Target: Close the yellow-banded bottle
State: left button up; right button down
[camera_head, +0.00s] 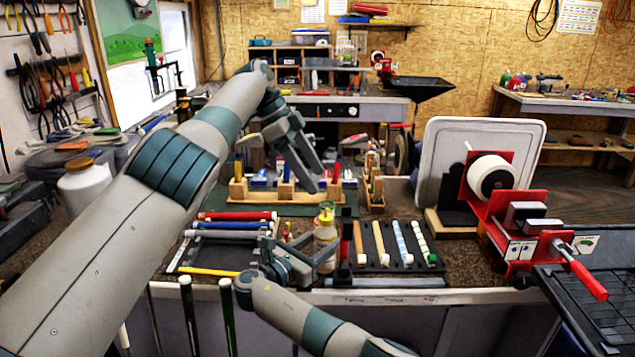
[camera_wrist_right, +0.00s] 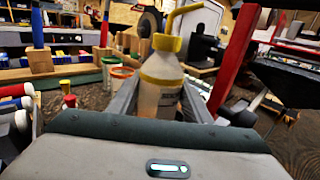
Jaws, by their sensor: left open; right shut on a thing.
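The yellow-banded bottle (camera_head: 325,236) is a pale, translucent squeeze bottle standing upright at the middle of the bench. In the right wrist view the bottle (camera_wrist_right: 160,98) shows a yellow band at its shoulder and a yellow top (camera_wrist_right: 167,42) with a bent yellow spout (camera_wrist_right: 185,10). I cannot tell whether the spout is closed. My right gripper (camera_head: 315,262) is shut on the bottle's body, with one finger on each side in the wrist view. My left gripper (camera_head: 316,180) is open and empty, above and slightly left of the bottle's top, with its fingers pointing down.
A black rack of grips (camera_head: 385,262) lies right of the bottle. Red, blue and white grips (camera_head: 235,225) lie on the left. A wooden stand (camera_head: 286,190) is behind. A red vise with a white roll (camera_head: 490,175) stands at right. Small containers (camera_wrist_right: 120,75) sit near the bottle.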

aim_at(317, 245)
pick_arm(q)
jog(key=shift+a+r, duration=0.15)
jog(key=shift+r, duration=0.2)
pick_arm(e)
jog(key=c, duration=0.8)
grip_release()
jog(key=shift+c, duration=0.2)
jog(key=b+v, duration=0.1)
jog(key=v, duration=0.5)
jog(key=shift+a+f, duration=0.1)
jog(key=shift+f, duration=0.05)
pick_arm(q)
jog(key=shift+f+b, duration=0.3)
jog(key=shift+f, duration=0.55)
pick_arm(e)
jog(key=shift+s+a, duration=0.4)
jog(key=shift+s, duration=0.2)
